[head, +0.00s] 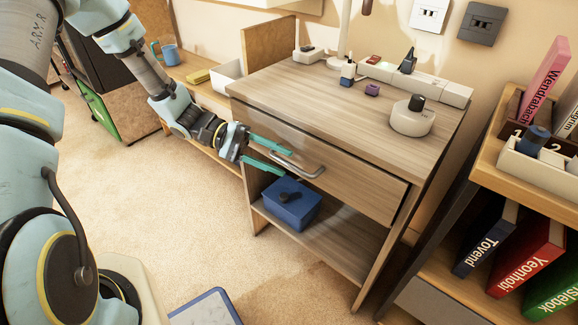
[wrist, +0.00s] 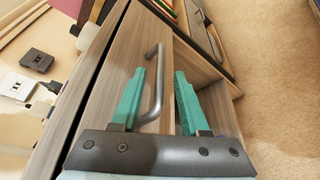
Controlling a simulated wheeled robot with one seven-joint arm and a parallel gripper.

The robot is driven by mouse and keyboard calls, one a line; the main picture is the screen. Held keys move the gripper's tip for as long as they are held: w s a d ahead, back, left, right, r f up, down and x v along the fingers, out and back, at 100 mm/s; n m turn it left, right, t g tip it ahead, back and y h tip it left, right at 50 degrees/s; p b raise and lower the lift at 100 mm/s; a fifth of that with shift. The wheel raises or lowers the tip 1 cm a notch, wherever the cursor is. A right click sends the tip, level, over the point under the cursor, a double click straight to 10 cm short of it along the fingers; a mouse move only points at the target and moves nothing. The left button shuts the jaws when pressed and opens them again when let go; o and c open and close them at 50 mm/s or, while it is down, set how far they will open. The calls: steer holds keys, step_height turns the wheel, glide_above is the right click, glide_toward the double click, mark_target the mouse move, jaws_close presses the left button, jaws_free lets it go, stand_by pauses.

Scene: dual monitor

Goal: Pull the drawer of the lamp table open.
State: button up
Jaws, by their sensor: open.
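The lamp table (head: 345,125) is wood-grained, with one drawer (head: 350,187) under its top. The drawer front looks about flush with the table; any small gap is hard to tell. Its grey bar handle (head: 311,174) also shows in the wrist view (wrist: 158,85). My gripper (head: 287,164) is open, its teal fingers reaching the drawer front from the left. In the wrist view my gripper (wrist: 160,72) has one finger on each side of the handle, with the bar lying between them. Whether either finger touches the bar cannot be told.
A blue box (head: 292,205) sits on the lower shelf under the drawer. A bookshelf (head: 530,190) stands close on the right. Carpet (head: 170,215) is clear in front, left of the table.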

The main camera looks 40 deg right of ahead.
steer(key=shift+x, duration=1.65)
jaws_close()
